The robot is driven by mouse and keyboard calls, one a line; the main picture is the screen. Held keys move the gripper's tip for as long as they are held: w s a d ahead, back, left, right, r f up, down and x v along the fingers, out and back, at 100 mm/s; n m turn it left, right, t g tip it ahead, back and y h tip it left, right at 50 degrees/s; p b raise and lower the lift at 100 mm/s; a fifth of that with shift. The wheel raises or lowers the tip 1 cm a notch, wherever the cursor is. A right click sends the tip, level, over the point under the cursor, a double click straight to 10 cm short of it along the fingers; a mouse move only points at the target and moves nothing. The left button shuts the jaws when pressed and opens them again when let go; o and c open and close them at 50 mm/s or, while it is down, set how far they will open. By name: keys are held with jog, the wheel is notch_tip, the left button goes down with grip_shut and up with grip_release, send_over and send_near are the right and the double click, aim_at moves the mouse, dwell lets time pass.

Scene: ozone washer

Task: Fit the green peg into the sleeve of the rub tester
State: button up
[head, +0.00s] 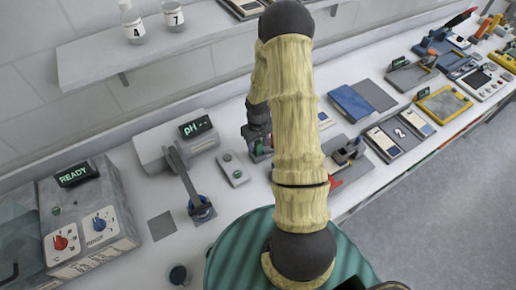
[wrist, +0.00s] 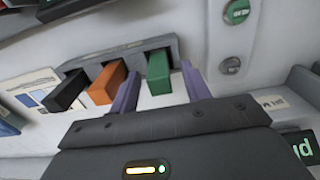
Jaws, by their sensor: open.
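The green peg (wrist: 158,72) is a square block held upright or leaning in a dark grey rack (wrist: 140,50), in the wrist view. It shows between the two purple fingers of my gripper (wrist: 160,80), which is open; I cannot tell whether either finger touches it. In the head view my gripper (head: 258,138) is low over the bench, partly hidden behind my arm. A grey device with a dark upright part (head: 346,152) stands right of my arm; I cannot tell whether it is the rub tester. No sleeve is clearly visible.
An orange peg (wrist: 106,83) and a black peg (wrist: 68,91) sit beside the green one. A blue case (head: 350,103) lies to the right.

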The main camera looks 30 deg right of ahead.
grip_shut()
jog(key=shift+r, duration=0.1)
notch_tip(320, 180, up, 10)
jog(key=b, duration=0.2)
jog(key=shift+b, duration=0.3)
dwell(0.3)
dwell(0.3)
